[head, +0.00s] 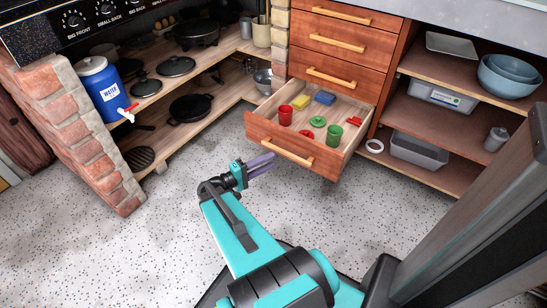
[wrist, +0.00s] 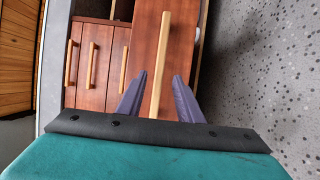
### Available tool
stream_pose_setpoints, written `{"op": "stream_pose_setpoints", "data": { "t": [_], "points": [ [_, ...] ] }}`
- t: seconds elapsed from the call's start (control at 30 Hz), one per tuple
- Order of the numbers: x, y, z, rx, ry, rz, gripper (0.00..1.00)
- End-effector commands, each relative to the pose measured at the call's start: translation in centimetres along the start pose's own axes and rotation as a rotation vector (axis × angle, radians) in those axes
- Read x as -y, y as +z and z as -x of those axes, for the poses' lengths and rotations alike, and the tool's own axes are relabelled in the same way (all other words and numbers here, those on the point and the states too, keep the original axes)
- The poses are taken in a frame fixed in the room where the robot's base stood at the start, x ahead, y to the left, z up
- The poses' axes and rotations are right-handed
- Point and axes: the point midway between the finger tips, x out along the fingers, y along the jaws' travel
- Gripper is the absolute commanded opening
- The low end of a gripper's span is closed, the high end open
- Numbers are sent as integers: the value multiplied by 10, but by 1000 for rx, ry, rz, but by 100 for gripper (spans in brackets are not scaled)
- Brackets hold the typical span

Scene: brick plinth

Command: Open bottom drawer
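The bottom drawer (head: 262,130) of the wooden cabinet is pulled well out, showing its inside. Its front carries a light wooden bar handle (head: 283,153). My gripper (head: 272,160) is just in front of the drawer front, close to the handle. In the wrist view the purple fingers of my gripper (wrist: 159,80) are apart, with the handle (wrist: 162,60) showing between them in the picture. The handle runs on past the fingertips. I cannot tell whether a finger touches it.
Red and green cups, a yellow block and a blue block lie in the drawer (head: 345,132). Closed drawers (head: 335,55) are above it. Open shelves (head: 430,115) with containers stand at right. A brick plinth (head: 85,140) stands at left. The speckled floor (head: 130,250) is clear.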

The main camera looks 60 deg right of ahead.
Motion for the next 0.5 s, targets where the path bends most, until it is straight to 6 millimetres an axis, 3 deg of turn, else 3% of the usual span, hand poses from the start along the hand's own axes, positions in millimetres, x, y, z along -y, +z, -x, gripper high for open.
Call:
{"op": "stream_pose_setpoints", "data": {
  "t": [0.5],
  "points": [
    [-1, -1, 58, 0, 0, 0, 33]
  ]
}}
